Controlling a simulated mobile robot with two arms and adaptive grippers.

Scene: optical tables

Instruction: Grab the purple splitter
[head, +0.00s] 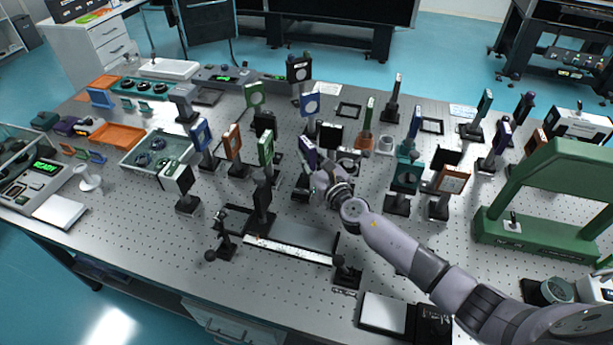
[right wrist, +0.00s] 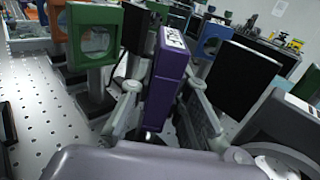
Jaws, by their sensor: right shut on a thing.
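The purple splitter (right wrist: 165,85) is an upright purple block with a pale label on top, in the middle of the right wrist view. My right gripper (right wrist: 158,112) has one finger on each side of it and is shut on it. In the head view the purple splitter (head: 308,152) shows just left of my right gripper (head: 318,180), partly hidden by it and by neighbouring mounts. Its lower end is not clearly visible. My left gripper is not in either view.
A green mount (head: 266,150) stands left of the splitter, and a black panel (head: 330,135) close behind it. A teal mount (head: 405,175) stands to the right. A large green frame (head: 550,190) occupies the right side. Bare perforated table (head: 310,275) lies in front.

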